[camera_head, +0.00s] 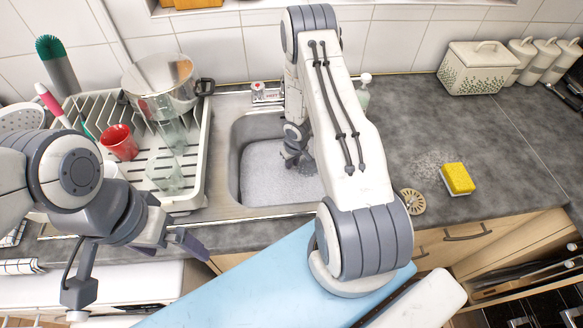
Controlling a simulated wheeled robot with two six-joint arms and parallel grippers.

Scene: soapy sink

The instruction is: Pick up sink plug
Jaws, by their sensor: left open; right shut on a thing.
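The sink (234,165) is filled with white, bubbly suds, and its bottom is hidden. My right gripper (300,162) points down into the suds near the middle of the basin, partly covered by my own arm. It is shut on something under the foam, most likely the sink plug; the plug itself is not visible. My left gripper (135,268) is open and empty at the lower left, in front of the counter edge, well away from the sink.
A dish rack (192,190) with a steel pot (162,75), red cup (119,142) and glasses stands left of the sink. A yellow sponge (457,178) and a round slotted disc (411,202) lie on the right counter. Lidded canisters (478,68) stand behind. The right counter is mostly clear.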

